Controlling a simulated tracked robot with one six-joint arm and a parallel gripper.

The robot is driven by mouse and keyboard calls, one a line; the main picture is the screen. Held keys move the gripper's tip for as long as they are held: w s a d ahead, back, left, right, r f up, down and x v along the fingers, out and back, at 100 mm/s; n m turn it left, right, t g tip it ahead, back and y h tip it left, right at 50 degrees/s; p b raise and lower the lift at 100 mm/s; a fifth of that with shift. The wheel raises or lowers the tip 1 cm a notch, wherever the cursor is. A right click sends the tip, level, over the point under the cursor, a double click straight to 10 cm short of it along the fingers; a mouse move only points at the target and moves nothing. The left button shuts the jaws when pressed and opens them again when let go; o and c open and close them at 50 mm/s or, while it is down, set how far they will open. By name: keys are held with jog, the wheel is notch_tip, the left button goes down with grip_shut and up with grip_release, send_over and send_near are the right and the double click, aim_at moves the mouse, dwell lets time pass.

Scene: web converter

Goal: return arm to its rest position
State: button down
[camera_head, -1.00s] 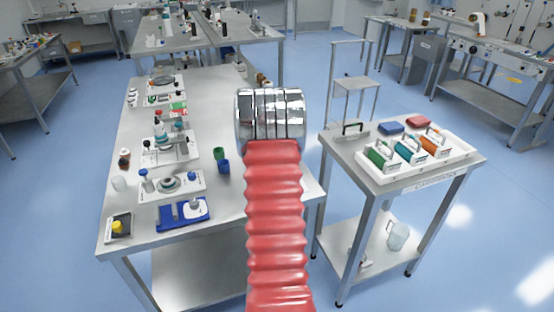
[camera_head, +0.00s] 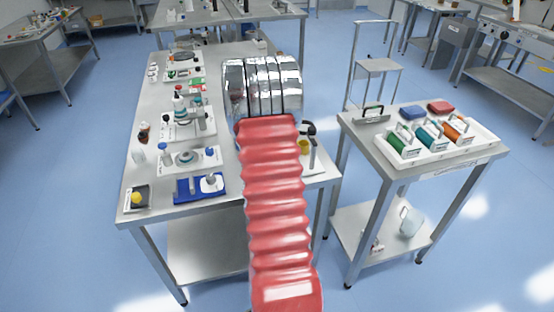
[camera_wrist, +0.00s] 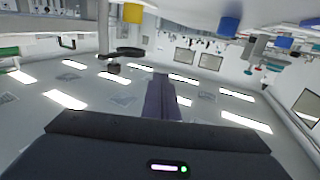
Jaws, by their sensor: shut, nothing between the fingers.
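My arm, red and ribbed with a chrome joint, rises through the middle of the head view and leans slightly left. It covers part of the long steel table (camera_head: 228,193). I cannot make out my gripper in the head view. In the wrist view my gripper (camera_wrist: 163,88) reaches out from its dark body, its fingers together and empty. That view is upside down, with the ceiling lights low in the picture and table items along the top edge. A yellow item (camera_wrist: 134,12) and a blue item (camera_wrist: 229,25) hang into view there, apart from the fingers.
On the long table stand a blue tray (camera_head: 202,188), a dark tray with a yellow piece (camera_head: 136,199) and several lab fixtures. A yellow item (camera_head: 304,147) lies right of my arm. A steel cart (camera_head: 388,178) with a white tray of coloured spools stands to the right. Blue floor is open between.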

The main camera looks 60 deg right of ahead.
dwell(0.4)
jog(key=w+a+r+n+t+y, duration=0.1)
jog(key=w+a+r+n+y, duration=0.15)
jog(key=w+a, duration=0.3)
jog(key=w+a+r+n+t+y, duration=0.1)
jog(key=w+a+r+t+y, duration=0.1)
jog(key=w+a+y, duration=0.3)
jog(key=w+a+r+n+y, duration=0.1)
jog(key=w+a+r+y, duration=0.1)
jog(key=a, duration=0.5)
jog(key=w+a+r+n+y, duration=0.1)
jog(key=a+r+n+y, duration=0.15)
jog(key=a, duration=0.45)
jog(key=s+a+r+n+g+y, duration=0.1)
jog(key=s+a+r, duration=0.15)
jog(key=a, duration=0.35)
jog(key=s+a+r+n+g+y, duration=0.1)
jog(key=s+a+n, duration=0.15)
jog(key=a, duration=0.35)
jog(key=s+a+r+n+g+y, duration=0.1)
jog(key=s+a, duration=0.3)
jog(key=s, duration=0.3)
jog(key=s+a+r+n+g+y, duration=0.1)
jog(key=s+a+r+g, duration=0.1)
jog(key=s+a, duration=0.2)
jog(key=s, duration=0.3)
jog(key=shift+s+a+g, duration=0.15)
jog(key=shift+g, duration=0.15)
